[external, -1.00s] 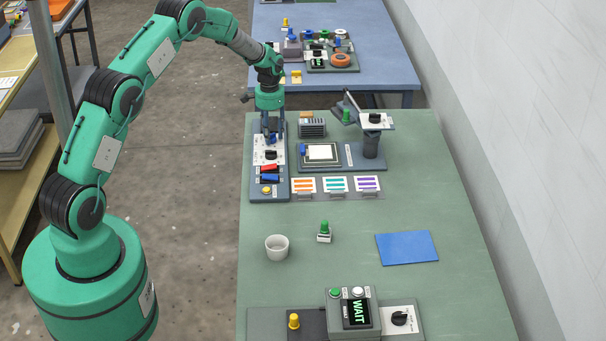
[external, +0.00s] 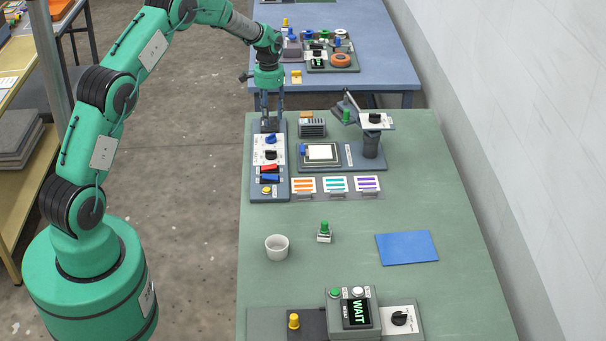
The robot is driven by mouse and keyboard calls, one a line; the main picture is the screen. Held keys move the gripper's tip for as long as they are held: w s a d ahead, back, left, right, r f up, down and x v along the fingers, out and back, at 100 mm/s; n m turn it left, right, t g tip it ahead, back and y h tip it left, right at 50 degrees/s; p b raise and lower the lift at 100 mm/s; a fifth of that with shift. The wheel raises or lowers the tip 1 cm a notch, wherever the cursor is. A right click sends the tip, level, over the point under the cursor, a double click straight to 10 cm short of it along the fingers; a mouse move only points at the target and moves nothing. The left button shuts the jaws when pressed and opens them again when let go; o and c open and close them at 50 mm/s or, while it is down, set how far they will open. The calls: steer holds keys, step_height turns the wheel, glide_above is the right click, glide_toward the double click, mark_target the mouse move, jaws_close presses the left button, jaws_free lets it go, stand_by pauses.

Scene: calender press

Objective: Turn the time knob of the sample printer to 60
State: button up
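A long grey control panel (external: 284,185) lies at the left edge of the green table. On it, from far to near, are a blue knob (external: 271,139), a black knob (external: 271,155), a red rocker, a blue rocker and a yellow button. Their labels and the knobs' settings are too small to read, so I cannot tell which is the time knob. My gripper (external: 272,108) is above the panel's far end, pointing down, with its two fingers apart and nothing between them. It is clear of the blue knob.
A stand with a black knob (external: 374,117) is to the right, behind a tray with a white sheet (external: 322,152). A box showing WAIT (external: 358,312) and another black knob (external: 399,318) are at the near edge. A white cup (external: 277,247) stands mid-table.

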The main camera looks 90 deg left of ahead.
steer(key=shift+r, duration=1.9)
